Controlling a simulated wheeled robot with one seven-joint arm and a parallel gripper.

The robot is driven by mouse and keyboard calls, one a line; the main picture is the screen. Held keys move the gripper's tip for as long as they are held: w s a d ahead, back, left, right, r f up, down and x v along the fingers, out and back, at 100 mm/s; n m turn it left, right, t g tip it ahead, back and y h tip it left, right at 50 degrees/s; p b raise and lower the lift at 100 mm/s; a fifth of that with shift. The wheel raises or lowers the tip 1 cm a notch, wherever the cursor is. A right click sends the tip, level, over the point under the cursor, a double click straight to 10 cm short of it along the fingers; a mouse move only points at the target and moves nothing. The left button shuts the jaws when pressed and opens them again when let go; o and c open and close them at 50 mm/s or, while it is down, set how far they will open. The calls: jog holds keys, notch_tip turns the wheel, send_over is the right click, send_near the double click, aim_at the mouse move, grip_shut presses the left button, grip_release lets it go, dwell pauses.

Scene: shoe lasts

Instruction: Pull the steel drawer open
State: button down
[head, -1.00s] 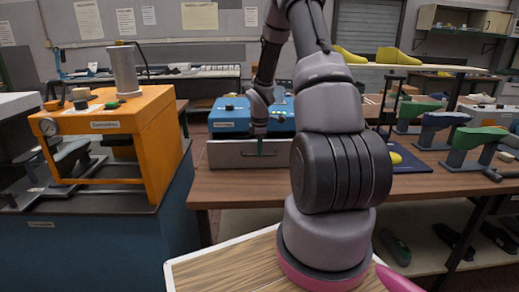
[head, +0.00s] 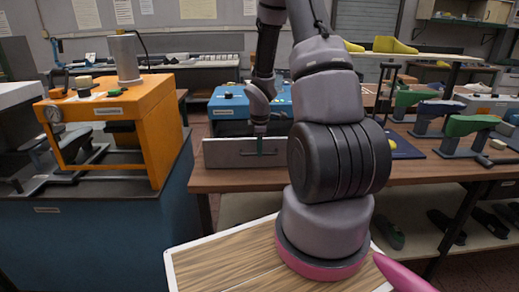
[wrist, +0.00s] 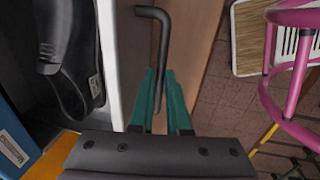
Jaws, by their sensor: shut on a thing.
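The steel drawer (head: 229,153) is a grey front panel standing out from the blue cabinet (head: 228,103) on the wooden bench. It is partly open. The wrist view shows its pale front edge (wrist: 116,70) and a black shoe-like thing (wrist: 72,50) inside. My gripper (head: 260,147) is at the middle of the front in the head view. In the wrist view my green fingers (wrist: 163,80) are shut around the dark bar handle (wrist: 162,40). The fingers hide part of the handle.
An orange press (head: 120,125) stands on a blue base at left. Green and blue shoe lasts (head: 470,125) stand on the bench at right. A pink-framed stool (wrist: 285,70) and a wood-topped surface (head: 230,265) are near me. Tiled floor lies below the bench edge.

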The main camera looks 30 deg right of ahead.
jog(key=c, duration=0.9)
grip_release()
jog(key=shift+r, duration=0.1)
jog(key=r, duration=0.3)
jog(key=s+r, duration=0.1)
jog(key=r, duration=0.3)
jog(key=s+r, duration=0.1)
jog(key=r, duration=0.2)
jog(key=shift+a+r, duration=0.2)
jog(key=shift+a, duration=0.15)
